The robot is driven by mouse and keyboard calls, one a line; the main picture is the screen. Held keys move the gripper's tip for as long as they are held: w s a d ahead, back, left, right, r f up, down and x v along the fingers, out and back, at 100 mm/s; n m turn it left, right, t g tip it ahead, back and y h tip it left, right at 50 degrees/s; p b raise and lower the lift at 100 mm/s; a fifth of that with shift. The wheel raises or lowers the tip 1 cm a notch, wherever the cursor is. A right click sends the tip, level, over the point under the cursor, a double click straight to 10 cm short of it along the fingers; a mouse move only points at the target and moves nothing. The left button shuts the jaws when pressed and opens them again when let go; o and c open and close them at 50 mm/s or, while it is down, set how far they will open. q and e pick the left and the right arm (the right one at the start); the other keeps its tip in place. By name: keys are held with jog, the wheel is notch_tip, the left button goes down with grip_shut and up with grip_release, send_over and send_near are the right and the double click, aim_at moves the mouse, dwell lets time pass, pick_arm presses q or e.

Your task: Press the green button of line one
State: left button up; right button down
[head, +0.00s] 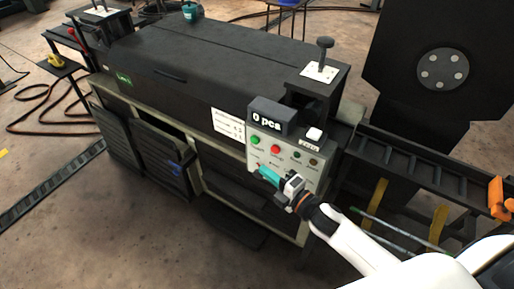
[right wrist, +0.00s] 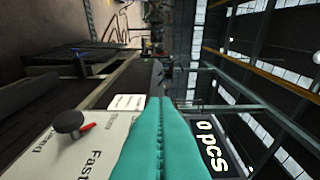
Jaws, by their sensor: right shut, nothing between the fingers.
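A green button (head: 256,140) sits at the upper left of the light control panel (head: 311,176) on the dark machine, in the head view. A red button (head: 275,149) is to its right. The small labels are too small to read, so I cannot tell which line they name. My right gripper (head: 268,174) has teal fingers, shut and empty, in front of the panel below the two buttons. In the right wrist view the closed fingers (right wrist: 157,140) point along the panel, beside a black knob (right wrist: 68,122) with a red pointer. The green button does not show there. My left gripper is not in view.
A display (head: 270,116) reading "0 pcs" tops the panel, with a white block (head: 314,134) beside it. Smaller dark buttons (head: 297,155) are at the panel's right. A roller conveyor (head: 420,160) runs at the right. Open floor lies at the front left.

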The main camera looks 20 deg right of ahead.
aim_at(255, 140)
jog(key=w+p, duration=0.1)
jog(key=w, duration=0.8)
jog(key=shift+w, duration=0.2)
jog(key=shift+d, duration=0.15)
